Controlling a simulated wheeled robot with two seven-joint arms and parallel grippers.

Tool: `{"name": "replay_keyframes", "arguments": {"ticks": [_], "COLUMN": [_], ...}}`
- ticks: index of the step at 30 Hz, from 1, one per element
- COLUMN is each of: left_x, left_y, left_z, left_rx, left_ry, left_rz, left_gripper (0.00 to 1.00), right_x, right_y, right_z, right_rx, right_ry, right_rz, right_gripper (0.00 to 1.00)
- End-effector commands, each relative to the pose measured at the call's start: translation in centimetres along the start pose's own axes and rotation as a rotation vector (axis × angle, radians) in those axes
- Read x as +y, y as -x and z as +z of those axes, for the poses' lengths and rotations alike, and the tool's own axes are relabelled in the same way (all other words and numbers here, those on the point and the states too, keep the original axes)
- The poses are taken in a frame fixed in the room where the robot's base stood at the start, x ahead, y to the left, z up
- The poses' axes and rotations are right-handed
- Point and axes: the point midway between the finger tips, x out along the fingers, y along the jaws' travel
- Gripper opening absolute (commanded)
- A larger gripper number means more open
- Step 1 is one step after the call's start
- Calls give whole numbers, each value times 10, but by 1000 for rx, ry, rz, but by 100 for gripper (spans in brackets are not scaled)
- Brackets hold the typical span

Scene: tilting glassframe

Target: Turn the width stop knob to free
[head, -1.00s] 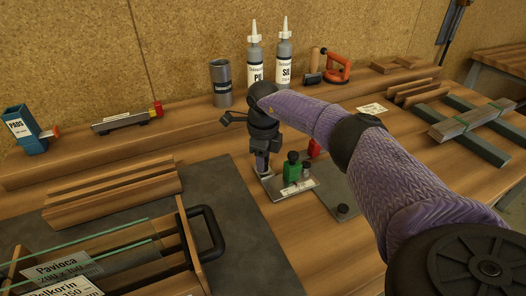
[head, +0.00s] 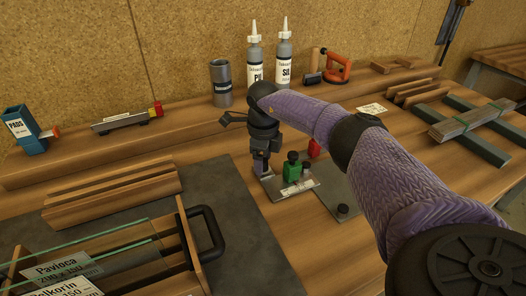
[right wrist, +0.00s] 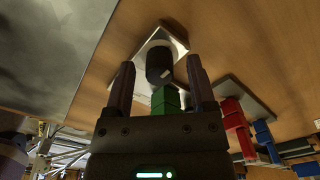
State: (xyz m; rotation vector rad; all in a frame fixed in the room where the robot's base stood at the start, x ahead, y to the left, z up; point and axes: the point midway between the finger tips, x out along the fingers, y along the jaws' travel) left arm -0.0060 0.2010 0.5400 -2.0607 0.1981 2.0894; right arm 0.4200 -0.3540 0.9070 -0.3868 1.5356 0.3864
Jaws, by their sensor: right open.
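My right gripper (head: 261,168) points down over the left end of a metal plate (head: 313,188) in the head view. In the right wrist view the gripper (right wrist: 161,74) is open, with one finger on each side of a black round knob (right wrist: 159,66). The knob has a pale mark on its face and sits on a metal plate (right wrist: 181,47). Whether the fingers touch it I cannot tell. A green block (head: 291,171) stands on the plate beside the gripper. My left gripper is not in view.
A wooden frame with a black handle (head: 210,230) stands at front left. Two bottles (head: 255,62) and a grey cup (head: 221,84) stand behind.

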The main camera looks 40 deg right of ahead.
Motion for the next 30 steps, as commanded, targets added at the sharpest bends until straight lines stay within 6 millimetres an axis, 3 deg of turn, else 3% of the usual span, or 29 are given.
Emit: {"name": "replay_keyframes", "arguments": {"ticks": [3,9,15,30], "left_x": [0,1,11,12], "left_y": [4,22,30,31], "left_z": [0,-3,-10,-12], "left_rx": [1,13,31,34], "left_ry": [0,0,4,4], "left_rz": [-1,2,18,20], "left_gripper": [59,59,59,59], "right_x": [0,0,0,0], "right_y": [10,62,96,100], "right_z": [0,1,0,0], "right_rx": [-2,-5,-2,0], "right_ry": [0,0,0,0], "right_rz": [-1,-2,-1,0], "right_gripper": [71,71,71,71]}}
